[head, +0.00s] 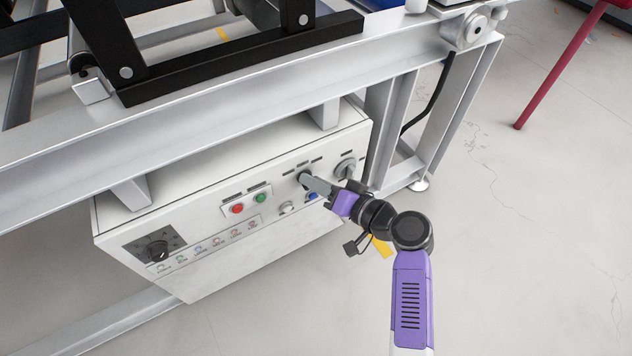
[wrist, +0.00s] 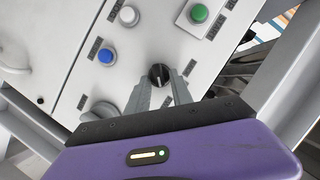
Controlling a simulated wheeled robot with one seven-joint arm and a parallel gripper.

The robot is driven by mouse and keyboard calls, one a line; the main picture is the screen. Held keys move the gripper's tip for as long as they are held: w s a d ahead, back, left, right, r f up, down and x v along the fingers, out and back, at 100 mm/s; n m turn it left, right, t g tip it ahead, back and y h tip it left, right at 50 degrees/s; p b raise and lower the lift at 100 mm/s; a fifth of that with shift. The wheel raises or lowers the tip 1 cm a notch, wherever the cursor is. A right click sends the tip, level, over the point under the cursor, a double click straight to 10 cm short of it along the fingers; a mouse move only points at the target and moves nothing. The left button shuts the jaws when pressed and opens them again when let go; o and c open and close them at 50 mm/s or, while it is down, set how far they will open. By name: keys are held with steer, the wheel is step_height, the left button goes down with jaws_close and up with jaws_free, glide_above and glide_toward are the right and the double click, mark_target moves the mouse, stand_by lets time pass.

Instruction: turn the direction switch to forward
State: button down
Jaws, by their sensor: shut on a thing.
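The direction switch is a small black rotary knob (wrist: 160,75) on the face of a white control box (head: 200,285); its labels are too small to read. In the wrist view it sits between the two grey fingertips of my gripper (wrist: 160,86). My gripper is shut on it, with a finger on each side. In the head view my gripper (head: 308,181) reaches the box from the right, and its fingers partly cover the knob (head: 303,176). A pale line on the knob's face shows in the wrist view, but I cannot tell which position it marks.
A blue button (wrist: 106,56) and a white button (wrist: 129,16) are close by. A grey rotary handle (head: 345,168) is just right of my fingers. Green (head: 261,198) and red (head: 237,209) buttons and a black dial (head: 158,250) lie left. A metal frame beam (head: 200,105) runs above.

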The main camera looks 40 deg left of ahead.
steer(key=c, duration=1.5)
jaws_free()
steer(key=shift+o, duration=0.2)
steer(key=p+v, duration=0.2)
steer(key=v, duration=0.5)
steer(key=shift+d+p, duration=0.3)
steer(key=shift+d, duration=0.05)
steer(key=shift+r, duration=0.1)
